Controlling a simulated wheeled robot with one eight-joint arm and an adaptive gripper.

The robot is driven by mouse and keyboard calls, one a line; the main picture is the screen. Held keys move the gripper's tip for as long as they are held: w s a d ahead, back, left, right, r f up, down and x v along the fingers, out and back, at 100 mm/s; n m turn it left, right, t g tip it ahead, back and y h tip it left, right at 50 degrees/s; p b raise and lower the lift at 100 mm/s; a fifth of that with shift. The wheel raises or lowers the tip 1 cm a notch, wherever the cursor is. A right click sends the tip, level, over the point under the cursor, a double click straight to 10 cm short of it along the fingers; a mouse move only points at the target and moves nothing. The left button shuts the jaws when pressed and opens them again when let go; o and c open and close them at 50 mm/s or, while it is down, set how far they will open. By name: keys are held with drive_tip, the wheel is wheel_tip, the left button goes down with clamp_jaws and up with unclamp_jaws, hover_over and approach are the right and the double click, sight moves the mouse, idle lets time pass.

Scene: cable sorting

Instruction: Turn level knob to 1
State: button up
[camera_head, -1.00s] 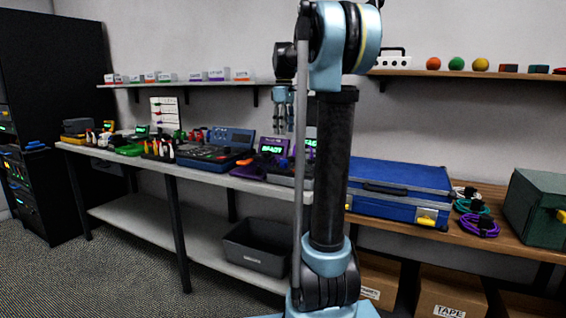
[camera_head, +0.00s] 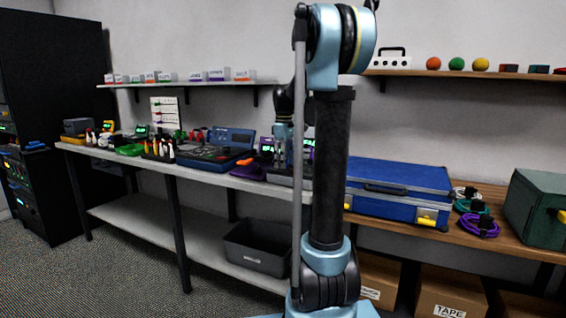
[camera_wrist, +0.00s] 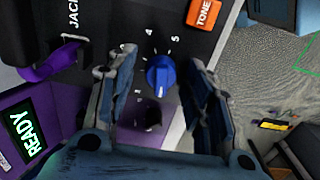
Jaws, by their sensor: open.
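The level knob (camera_wrist: 160,75) is a round blue knob with a pale pointer line, on a dark panel in the wrist view. The numbers 4 and 5 show beside it; the other marks are small or hidden. My gripper (camera_wrist: 162,60) is open, with one finger on each side of the knob. I cannot tell whether either finger touches it. In the head view my gripper (camera_head: 280,158) is down at the devices on the bench, and the knob cannot be made out there.
On the panel are an orange TONE button (camera_wrist: 203,13), a dark round jack (camera_wrist: 150,116) and a purple plug (camera_wrist: 55,62). A green READY screen (camera_wrist: 27,130) is beside them. A blue case (camera_head: 395,180) stands to the right of my arm.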

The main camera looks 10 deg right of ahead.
drive_tip(key=c, duration=1)
drive_tip(key=shift+c, duration=0.2)
drive_tip(key=shift+m, duration=0.4)
drive_tip(key=m, duration=0.3)
drive_tip(key=shift+w+m, duration=0.1)
drive_tip(key=shift+m, duration=1.9)
